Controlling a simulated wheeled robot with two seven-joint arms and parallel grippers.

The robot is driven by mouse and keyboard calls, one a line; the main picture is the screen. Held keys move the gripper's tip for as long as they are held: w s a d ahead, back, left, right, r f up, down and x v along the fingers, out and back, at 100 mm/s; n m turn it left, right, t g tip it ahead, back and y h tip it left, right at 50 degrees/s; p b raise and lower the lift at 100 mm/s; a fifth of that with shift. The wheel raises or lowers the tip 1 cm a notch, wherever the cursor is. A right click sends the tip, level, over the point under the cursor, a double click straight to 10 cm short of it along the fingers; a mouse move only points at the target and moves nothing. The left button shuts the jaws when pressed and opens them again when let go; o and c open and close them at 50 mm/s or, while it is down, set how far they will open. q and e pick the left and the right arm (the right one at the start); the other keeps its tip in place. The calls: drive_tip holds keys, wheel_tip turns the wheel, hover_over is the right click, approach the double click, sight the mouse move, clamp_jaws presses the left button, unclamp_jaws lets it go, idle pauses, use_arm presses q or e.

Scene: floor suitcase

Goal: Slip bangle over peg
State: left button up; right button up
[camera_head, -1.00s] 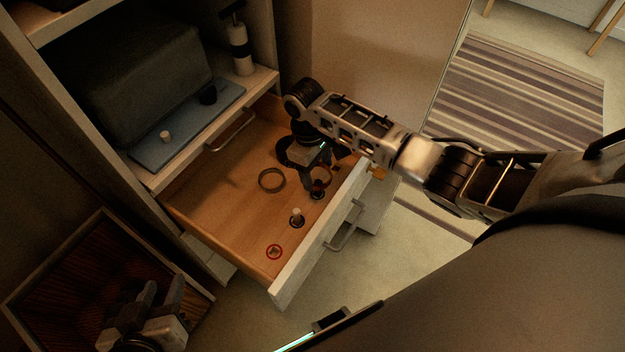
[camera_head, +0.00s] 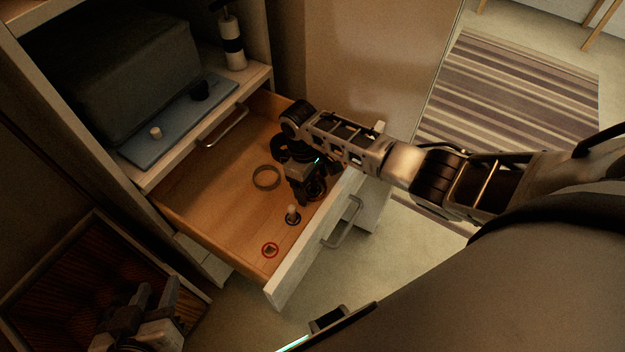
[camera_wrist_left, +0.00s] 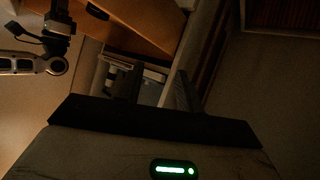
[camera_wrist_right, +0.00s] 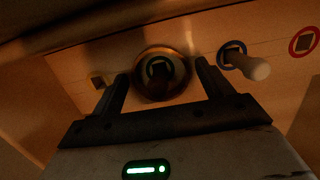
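My right gripper (camera_head: 303,195) points down into the open drawer (camera_head: 205,205). In the right wrist view, a bronze bangle (camera_wrist_right: 160,101) fits closely between its fingertips (camera_wrist_right: 161,68). A dark peg (camera_wrist_right: 160,76) with a bluish collar shows inside the ring, and the bangle appears to be around it. How high it sits on the peg is unclear. A second bangle (camera_head: 255,182) lies flat on the drawer floor, left of the gripper. A pale peg (camera_head: 291,211) on a dark collar stands beside the gripper. My left gripper (camera_head: 147,300) is open and empty, lower left.
A red ring mark around a dark square (camera_head: 270,250) is near the drawer's front corner. A shelf above the drawer holds a blue mat (camera_head: 165,140), a grey case (camera_head: 120,75) and a bottle (camera_head: 232,50). The drawer's left part is clear.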

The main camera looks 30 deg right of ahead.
drive_tip(key=shift+r, duration=0.55)
wheel_tip(320, 180, up, 10)
drive_tip(key=w+r+p, duration=0.1)
drive_tip(key=w+p, duration=0.1)
drive_tip(key=p, duration=0.1)
drive_tip(key=s+a+f+t+y, duration=0.2)
drive_tip(key=s+a+t+y, duration=0.45)
drive_tip(key=a, duration=0.65)
drive_tip(key=s+d+r+m+t, duration=0.1)
drive_tip(key=s+t, duration=0.1)
drive_tip(key=s, duration=0.1)
drive_tip(key=s+d+r+m+t+h, duration=0.1)
drive_tip(key=s+d+t, duration=0.1)
drive_tip(key=s, duration=0.1)
drive_tip(key=s+d+r+m+t, duration=0.1)
drive_tip(key=s+m+t, duration=0.1)
drive_tip(key=s, duration=0.1)
drive_tip(key=shift+s+d+r+h, duration=0.2)
drive_tip(key=shift+s+r+h, duration=0.15)
drive_tip(key=shift+r, duration=0.05)
use_arm(q)
drive_tip(key=shift+r, duration=0.75)
use_arm(e)
drive_tip(key=shift+s+d+r, duration=0.2)
